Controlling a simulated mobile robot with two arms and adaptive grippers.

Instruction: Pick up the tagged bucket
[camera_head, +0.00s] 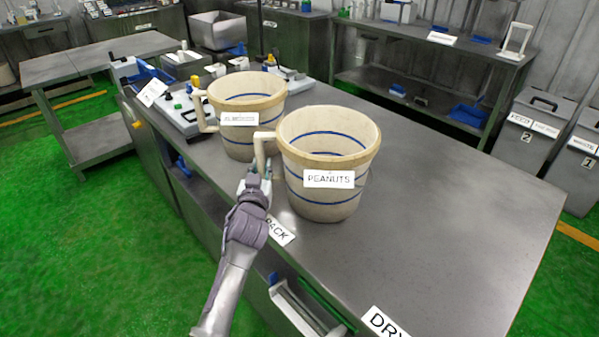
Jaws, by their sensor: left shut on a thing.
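A cream bucket with blue stripes and a tag reading "PEANUTS" (318,205) is upright at the near part of the grey counter. A similar bucket (248,104), whose partly hidden tag seems to read "ALMONDS", stands behind it to the left. Both are open-topped, with a side handle facing left. My left gripper (258,174) is at the lower part of the peanuts bucket's handle and shut on it. Its fingertips are small and partly hidden. The peanuts bucket appears to rest on the counter. My right gripper is not in view.
The counter (440,210) is clear to the right of the buckets. Labels lie at its front edge, one reading "DRY" (385,322). Small equipment (185,110) crowds its far left end. Grey bins (530,130) stand at the right, and green floor (90,220) is open at left.

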